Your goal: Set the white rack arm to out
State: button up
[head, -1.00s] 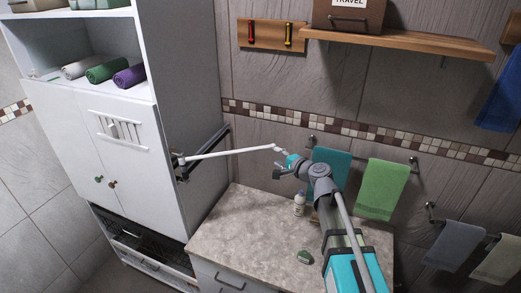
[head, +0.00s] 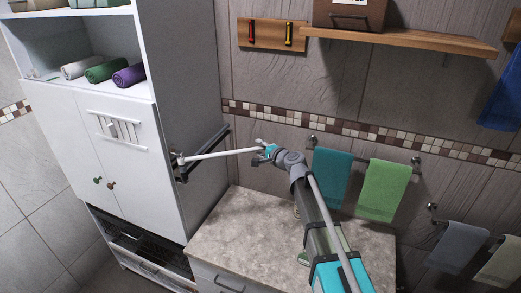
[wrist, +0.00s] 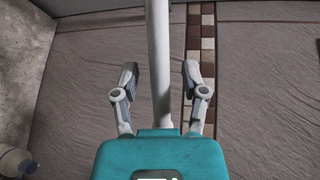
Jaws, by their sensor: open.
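The white rack arm (head: 215,154) is a thin bar that sticks out from a dark bracket (head: 181,168) on the cabinet's right side. It runs to the right towards my gripper (head: 262,147). In the wrist view, the white rack arm (wrist: 159,50) passes between the two fingers of my gripper (wrist: 160,78), with a gap on each side. The fingers are open and not closed on the bar. The bar's near end is hidden behind the teal gripper body in the wrist view.
A dark rack arm (head: 208,150) lies beside the white one. The white cabinet (head: 170,110) stands left, and a stone-topped counter (head: 225,225) is below. Teal (head: 331,176) and green (head: 382,190) towels hang on the wall right of my gripper. A wooden shelf (head: 410,42) is above.

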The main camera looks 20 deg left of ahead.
grip_shut()
jog(key=shift+s, duration=0.2)
dwell(0.4)
